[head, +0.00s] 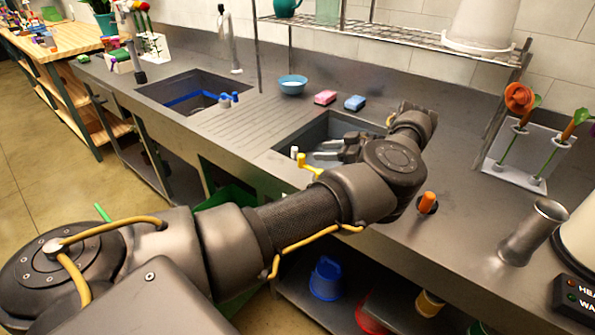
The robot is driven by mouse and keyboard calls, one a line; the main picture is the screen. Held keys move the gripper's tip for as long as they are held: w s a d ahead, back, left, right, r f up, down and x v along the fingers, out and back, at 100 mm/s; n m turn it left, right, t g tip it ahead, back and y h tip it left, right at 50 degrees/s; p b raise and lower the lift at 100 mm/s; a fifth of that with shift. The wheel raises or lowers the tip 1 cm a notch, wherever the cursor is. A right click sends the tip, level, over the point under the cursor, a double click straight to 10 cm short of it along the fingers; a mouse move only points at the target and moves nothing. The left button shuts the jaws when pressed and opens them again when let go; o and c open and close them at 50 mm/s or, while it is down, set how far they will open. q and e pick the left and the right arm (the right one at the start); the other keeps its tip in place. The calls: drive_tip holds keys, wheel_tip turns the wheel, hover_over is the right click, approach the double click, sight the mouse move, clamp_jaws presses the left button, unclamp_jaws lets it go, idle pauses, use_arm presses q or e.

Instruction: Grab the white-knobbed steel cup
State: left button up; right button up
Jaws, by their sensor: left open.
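A plain steel cup (533,232) with a flared rim stands on the counter at the right; I see no white knob on it. A small white knob (294,152) shows at the near left edge of the right-hand sink, beside a yellow knob (305,163); what the white one belongs to is too small to tell. My left gripper (326,150) is open over the right-hand sink, its fingers pointing left, a little to the right of the white knob. Nothing shows between its fingers. My arm hides part of the sink and counter. My right gripper is out of view.
A blue bowl (292,85), a pink sponge (325,97) and a blue sponge (355,102) sit behind the sink. An orange knob (428,201) stands near the counter's front edge. A white flower rack (528,157) is at the right. The ribbed drainboard (245,120) is clear.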

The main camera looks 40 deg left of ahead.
sight(296, 148)
use_arm(q)
drive_tip(key=shift+x, duration=2.85)
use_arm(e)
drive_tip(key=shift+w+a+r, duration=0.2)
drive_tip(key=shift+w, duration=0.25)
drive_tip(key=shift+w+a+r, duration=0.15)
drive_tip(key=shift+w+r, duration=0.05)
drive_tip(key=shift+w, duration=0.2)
use_arm(q)
drive_tip(key=p+x, duration=0.1)
drive_tip(key=x, duration=0.3)
drive_tip(key=shift+a+p, duration=0.3)
drive_tip(key=shift+p, duration=0.05)
drive_tip(key=shift+a+f, duration=0.15)
drive_tip(key=shift+a, duration=0.15)
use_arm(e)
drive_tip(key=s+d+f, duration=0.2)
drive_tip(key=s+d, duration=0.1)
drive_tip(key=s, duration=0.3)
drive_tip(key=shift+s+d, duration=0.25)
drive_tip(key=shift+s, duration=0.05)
use_arm(q)
clamp_jaws()
